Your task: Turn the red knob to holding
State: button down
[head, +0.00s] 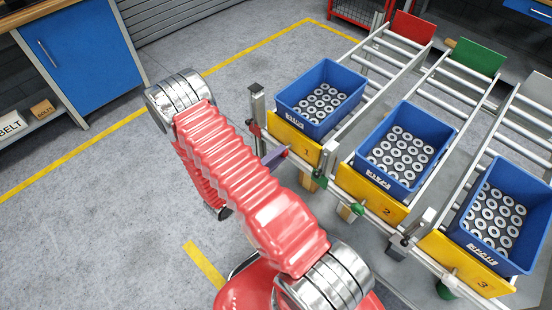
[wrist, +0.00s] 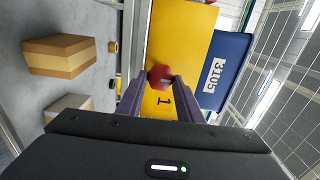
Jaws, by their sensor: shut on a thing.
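The red knob (wrist: 160,76) shows in the wrist view in front of the yellow panel numbered 1 (wrist: 180,30). My gripper (wrist: 158,80) has its two purple fingers on either side of the knob and is shut on it. In the head view the gripper fingers (head: 274,156) are beside the yellow panel 1 (head: 296,139), at the near end of the leftmost roller lane. My red arm and the fingers hide the knob there. No marking for the knob's holding position is readable.
Blue bins of metal rings stand on lanes 1 (head: 300,103), 2 (head: 366,170) and 3 (head: 462,242). Green knobs (head: 357,209) (head: 445,290) stick out below the other panels. A cardboard box (wrist: 62,55) shows in the wrist view. Grey floor left of the lanes is open.

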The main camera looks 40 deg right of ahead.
jog(key=shift+s+f, duration=0.1)
jog(key=shift+f, duration=0.1)
jog(key=c, duration=1.2)
grip_release()
jog(key=shift+r, duration=0.1)
jog(key=a, duration=0.4)
jog(key=s+a, duration=0.1)
jog(key=a, duration=0.4)
jog(key=s+a, duration=0.1)
jog(key=a, duration=0.3)
jog(key=shift+a, duration=0.3)
